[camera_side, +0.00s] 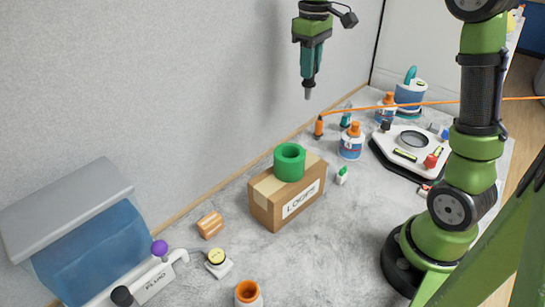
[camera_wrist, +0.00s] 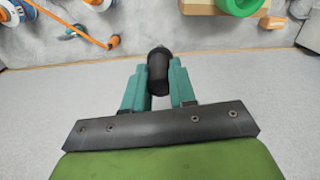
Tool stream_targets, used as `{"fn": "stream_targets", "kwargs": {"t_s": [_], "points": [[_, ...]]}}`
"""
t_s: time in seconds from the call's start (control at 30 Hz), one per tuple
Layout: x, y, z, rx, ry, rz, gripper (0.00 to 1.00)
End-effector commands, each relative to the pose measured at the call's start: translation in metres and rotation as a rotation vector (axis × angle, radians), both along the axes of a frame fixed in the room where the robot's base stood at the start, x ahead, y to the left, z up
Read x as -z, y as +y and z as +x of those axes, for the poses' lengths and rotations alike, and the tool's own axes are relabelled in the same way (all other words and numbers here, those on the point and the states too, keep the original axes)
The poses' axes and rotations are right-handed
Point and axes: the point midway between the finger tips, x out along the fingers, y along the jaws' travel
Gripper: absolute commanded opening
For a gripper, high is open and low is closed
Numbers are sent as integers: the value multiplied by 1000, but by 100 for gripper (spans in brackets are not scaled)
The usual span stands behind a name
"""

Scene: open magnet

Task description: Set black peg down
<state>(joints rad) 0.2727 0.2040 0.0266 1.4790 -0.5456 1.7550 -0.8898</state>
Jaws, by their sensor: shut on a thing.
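My gripper (camera_side: 311,72) hangs high above the table in the side view, pointing down, to the upper right of the cardboard box in the picture. In the wrist view its two teal fingers (camera_wrist: 158,85) are closed on a black peg (camera_wrist: 158,72). The peg's dark rounded end shows between the fingertips; in the side view its lower end (camera_side: 308,93) sticks out below them. The peg touches nothing but the fingers.
A cardboard box (camera_side: 274,212) labelled "LOOPS" carries a green ring (camera_side: 289,162). An orange ring holder (camera_side: 248,294), a purple-knobbed white fixture (camera_side: 155,280) and a blue bin (camera_side: 92,250) stand at front left. Bottles (camera_side: 351,142) and a white device (camera_side: 408,150) stand right. Grey table (camera_side: 330,250) is bare in front of the box.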

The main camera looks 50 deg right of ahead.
Motion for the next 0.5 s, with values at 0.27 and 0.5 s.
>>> {"fn": "stream_targets", "kwargs": {"t_s": [0.27, 0.5], "points": [[19, -37, -2, 105, 6, -1, 0], [67, -36, -2, 104, 7, -1, 0]]}}
